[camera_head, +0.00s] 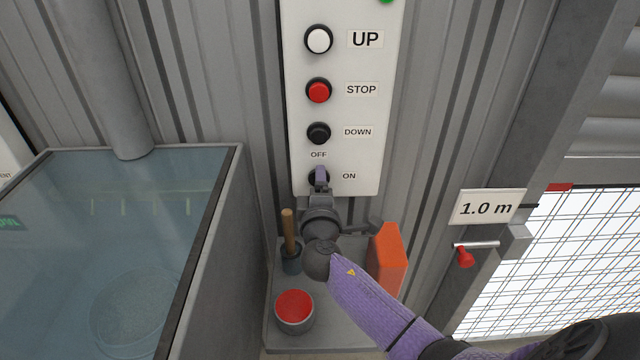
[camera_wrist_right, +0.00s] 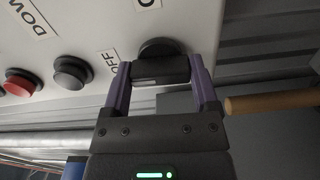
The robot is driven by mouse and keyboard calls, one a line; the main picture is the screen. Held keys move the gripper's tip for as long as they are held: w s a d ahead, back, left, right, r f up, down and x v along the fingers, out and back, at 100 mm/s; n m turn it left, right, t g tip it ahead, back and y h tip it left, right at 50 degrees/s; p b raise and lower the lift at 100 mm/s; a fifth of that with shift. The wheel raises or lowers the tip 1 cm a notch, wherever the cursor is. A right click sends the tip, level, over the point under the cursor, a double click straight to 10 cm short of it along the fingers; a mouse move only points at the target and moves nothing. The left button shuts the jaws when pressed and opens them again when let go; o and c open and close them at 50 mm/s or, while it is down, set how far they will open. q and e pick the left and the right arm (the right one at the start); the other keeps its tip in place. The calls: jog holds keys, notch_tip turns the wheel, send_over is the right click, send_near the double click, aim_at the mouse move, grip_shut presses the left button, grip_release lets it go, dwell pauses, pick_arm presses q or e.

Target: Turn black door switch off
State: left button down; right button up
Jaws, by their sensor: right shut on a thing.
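The black door switch (camera_head: 312,178) is a round rotary knob at the bottom of the white control panel (camera_head: 360,62). The OFF label (camera_head: 318,154) is above it and the ON label (camera_head: 349,176) to its right. My right gripper (camera_head: 321,177) reaches up from below and is shut on the knob. In the right wrist view the two purple fingers of the gripper (camera_wrist_right: 160,75) sit on either side of the black switch (camera_wrist_right: 160,67). The fingers partly cover the knob, so I cannot tell which label it points to. My left gripper is out of view.
Above the switch are a black DOWN button (camera_head: 318,133), a red STOP button (camera_head: 318,90) and a white UP button (camera_head: 318,39). Below are a wooden handle (camera_head: 288,228), a red-topped pot (camera_head: 294,308) and an orange block (camera_head: 388,258). A glass-topped tank (camera_head: 120,215) stands left.

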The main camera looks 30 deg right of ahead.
jog(key=shift+n, duration=0.4)
jog(key=o, duration=1.1)
jog(key=p+v, duration=0.1)
jog(key=v, duration=0.9)
